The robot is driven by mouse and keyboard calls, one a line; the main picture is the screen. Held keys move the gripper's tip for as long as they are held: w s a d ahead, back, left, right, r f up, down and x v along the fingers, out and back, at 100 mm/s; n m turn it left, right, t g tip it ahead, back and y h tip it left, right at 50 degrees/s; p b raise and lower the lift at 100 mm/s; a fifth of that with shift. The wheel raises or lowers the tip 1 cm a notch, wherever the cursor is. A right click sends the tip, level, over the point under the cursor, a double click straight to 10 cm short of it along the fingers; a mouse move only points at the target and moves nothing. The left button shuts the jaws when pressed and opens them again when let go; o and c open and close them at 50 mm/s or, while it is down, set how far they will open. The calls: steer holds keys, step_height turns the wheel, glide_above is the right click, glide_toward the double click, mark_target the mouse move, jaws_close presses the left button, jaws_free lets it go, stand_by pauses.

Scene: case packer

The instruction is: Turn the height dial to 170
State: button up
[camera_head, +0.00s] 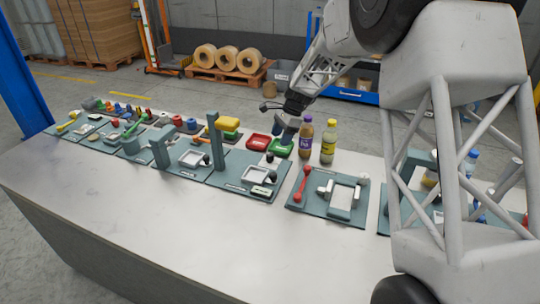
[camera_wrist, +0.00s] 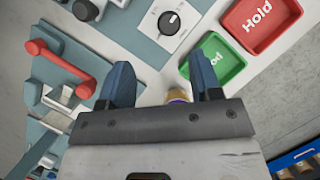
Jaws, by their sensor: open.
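A black round dial (camera_wrist: 169,22) with a light pointer mark sits on a white scale plate (camera_wrist: 180,33) at the top of the wrist view. Its numbers are too small to read, so I cannot tell its setting or confirm that it is the height dial. My gripper (camera_wrist: 164,78) is open, with its two blue-grey fingers apart and no dial between them. The dial lies beyond the fingertips. In the head view my gripper (camera_head: 287,131) is above the back of the bench, near the green tray.
A red "Hold" tray (camera_wrist: 261,22) and a green tray (camera_wrist: 214,61) lie right of the dial. A red-handled lever (camera_wrist: 60,65) stands left. A purple bottle (camera_head: 306,142) and a yellow bottle (camera_head: 328,145) stand close to my gripper. The bench front (camera_head: 130,210) is clear.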

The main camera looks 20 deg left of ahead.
mark_target(270, 153)
steer(key=shift+w+a+f, duration=0.2)
steer(key=shift+a+f, duration=0.4)
steer(key=shift+a, duration=0.2)
steer(key=shift+f, duration=0.1)
steer(key=shift+x, duration=3.8)
steer(key=shift+s, duration=0.1)
steer(key=c, duration=0.9)
